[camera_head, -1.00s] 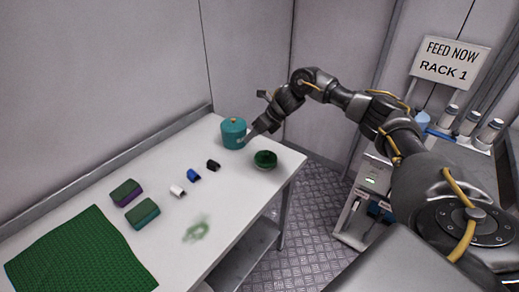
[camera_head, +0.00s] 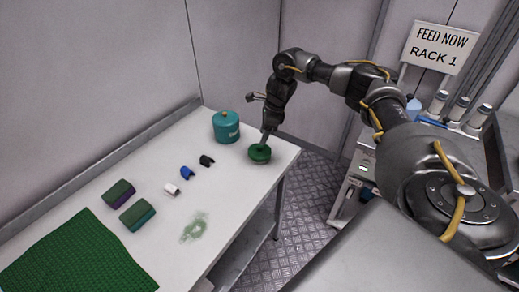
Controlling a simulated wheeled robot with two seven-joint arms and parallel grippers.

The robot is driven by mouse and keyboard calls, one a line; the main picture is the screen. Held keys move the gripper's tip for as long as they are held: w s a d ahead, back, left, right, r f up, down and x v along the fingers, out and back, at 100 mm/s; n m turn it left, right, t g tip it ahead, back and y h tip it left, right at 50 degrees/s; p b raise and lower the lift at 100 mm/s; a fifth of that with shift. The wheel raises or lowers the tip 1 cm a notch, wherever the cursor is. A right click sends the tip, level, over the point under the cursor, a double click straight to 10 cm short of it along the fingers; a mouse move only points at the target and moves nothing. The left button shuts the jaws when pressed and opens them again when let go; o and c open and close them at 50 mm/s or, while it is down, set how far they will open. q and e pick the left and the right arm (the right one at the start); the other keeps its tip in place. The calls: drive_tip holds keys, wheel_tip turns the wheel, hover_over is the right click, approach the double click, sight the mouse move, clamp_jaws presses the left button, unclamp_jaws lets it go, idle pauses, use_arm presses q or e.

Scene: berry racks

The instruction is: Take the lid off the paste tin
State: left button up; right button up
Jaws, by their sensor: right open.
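A small round green tin (camera_head: 259,154) stands near the right edge of the white table. A teal canister (camera_head: 226,130) with a yellow knob on top and pale lettering on its side stands just behind and left of it. The pictures do not make clear which of the two is the paste tin. My right gripper (camera_head: 265,139) points down, open, with its fingertips at the top of the green tin; I cannot tell whether they touch it. The wrist hides part of the space behind. My left gripper is out of view.
On the white table (camera_head: 105,187) are black (camera_head: 207,161), blue (camera_head: 187,173) and white (camera_head: 171,190) clips, two green-topped sponges (camera_head: 137,214), a green mat (camera_head: 80,258) and a greenish smear (camera_head: 194,228). A rack with bottles (camera_head: 458,109) stands at the right.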

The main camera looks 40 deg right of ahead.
sight(260, 148)
drive_tip(key=shift+f, duration=0.15)
drive_tip(key=p+x, duration=0.2)
drive_tip(key=x, duration=0.2)
drive_tip(key=shift+w+f, duration=0.1)
drive_tip(key=shift+f, duration=0.35)
clamp_jaws()
